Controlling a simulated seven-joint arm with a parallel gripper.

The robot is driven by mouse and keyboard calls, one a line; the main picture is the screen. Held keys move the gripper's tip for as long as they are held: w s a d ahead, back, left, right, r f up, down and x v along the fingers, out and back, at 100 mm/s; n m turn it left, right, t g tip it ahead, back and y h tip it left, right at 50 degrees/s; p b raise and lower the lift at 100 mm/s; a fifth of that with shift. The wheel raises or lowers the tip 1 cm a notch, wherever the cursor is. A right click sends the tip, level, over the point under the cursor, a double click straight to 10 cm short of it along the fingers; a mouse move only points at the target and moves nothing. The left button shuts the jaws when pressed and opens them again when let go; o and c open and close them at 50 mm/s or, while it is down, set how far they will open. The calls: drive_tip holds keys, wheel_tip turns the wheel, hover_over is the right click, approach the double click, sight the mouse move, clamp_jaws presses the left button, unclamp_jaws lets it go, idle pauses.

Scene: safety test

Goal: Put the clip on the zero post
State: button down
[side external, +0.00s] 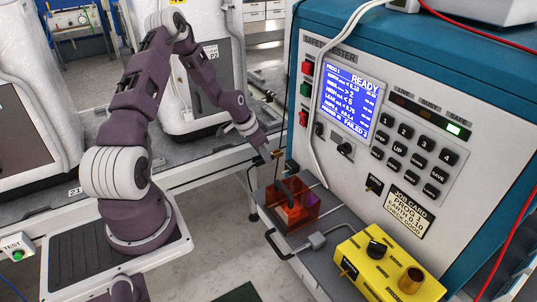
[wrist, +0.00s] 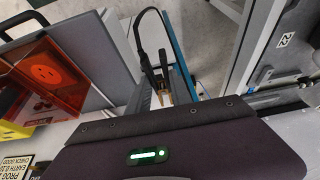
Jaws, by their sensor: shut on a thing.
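My gripper (side external: 270,151) hangs in front of the tester's left edge, above and left of the orange box. It is shut on a small brass-coloured clip (side external: 278,154). In the wrist view the clip (wrist: 166,97) shows between the dark fingers, with a black cable looping up beside it. A yellow box (side external: 385,268) at the lower right carries a black knob and an upright brass post (side external: 411,280). Its labels are too small to read surely, so I cannot tell whether this is the zero post. The clip is well apart from the yellow box.
A see-through orange box (side external: 305,215) with a socket inside sits on the grey shelf between my gripper and the yellow box. The tester (side external: 400,120) rises behind, its screen reading READY. A pale cable hangs down its front. A red lead (side external: 515,240) runs at the right.

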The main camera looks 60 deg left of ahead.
sight(260, 158)
drive_tip(key=shift+s, duration=0.75)
wheel_tip(260, 158, up, 21)
drive_tip(key=w+d, duration=0.2)
drive_tip(key=d, duration=1.5)
drive_tip(key=w+d, duration=0.3)
drive_tip(key=d, duration=1.4)
drive_tip(key=s+x, duration=0.1)
drive_tip(key=x, duration=0.8)
drive_tip(key=shift+a+f, duration=0.25)
drive_tip(key=shift+f, duration=0.35)
drive_tip(key=shift+r, duration=0.1)
